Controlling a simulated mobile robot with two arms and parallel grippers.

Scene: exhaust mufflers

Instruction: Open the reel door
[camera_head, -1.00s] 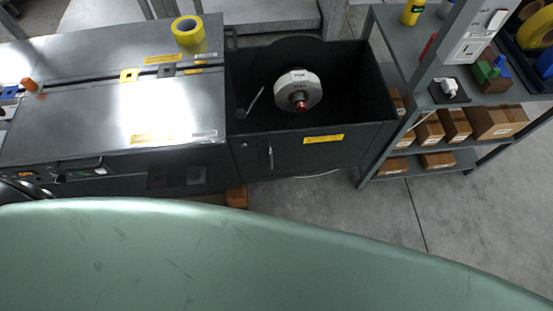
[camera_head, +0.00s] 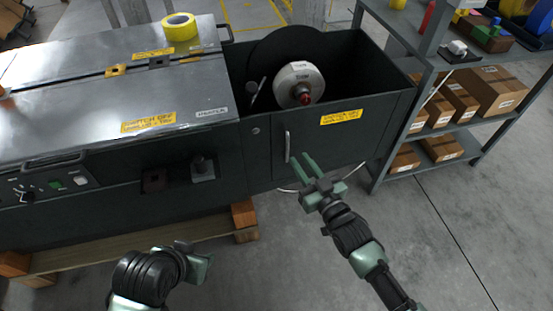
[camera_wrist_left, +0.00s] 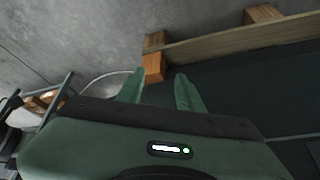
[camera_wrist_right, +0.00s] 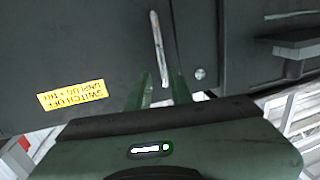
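The reel door (camera_head: 325,142) is the dark front panel of the reel box, with a yellow label and a slim vertical metal handle (camera_head: 287,146). It looks closed. My right gripper (camera_head: 302,158) is open, its fingers pointing at the panel close to the handle's lower end. In the right wrist view, the handle (camera_wrist_right: 157,45) runs down to between the fingertips (camera_wrist_right: 160,78); whether they touch it I cannot tell. My left gripper (camera_head: 200,258) is low in front of the machine; the left wrist view shows its fingers (camera_wrist_left: 160,85) apart and empty.
A white reel (camera_head: 298,82) sits inside the open-topped box. A grey shelf (camera_head: 398,175) with cardboard boxes stands close on the right. The machine rests on wooden beams (camera_head: 150,250). Floor at the front right is clear.

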